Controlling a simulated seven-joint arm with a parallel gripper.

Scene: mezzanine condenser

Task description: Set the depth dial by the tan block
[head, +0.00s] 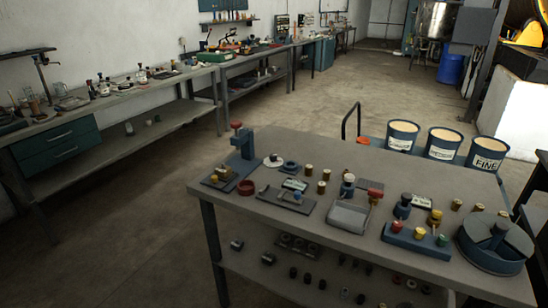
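My gripper is not in view. I cannot pick out a tan block for certain. Several small brass-tan pieces (321,187) stand on the grey workbench (380,180), but they look like short cylinders. The depth dial cannot be named for sure either. A white disc (273,160) with a dark centre lies beside a blue upright press (243,148) with a red knob, at the bench's back left. A grey plate (287,198) carrying a small fixture lies in front of it. These details are too small to read.
A grey tray (348,216), a blue rack with coloured knobs (416,241) and a round blue divided bin (496,244) fill the bench's right half. Labelled buckets (442,144) stand behind.

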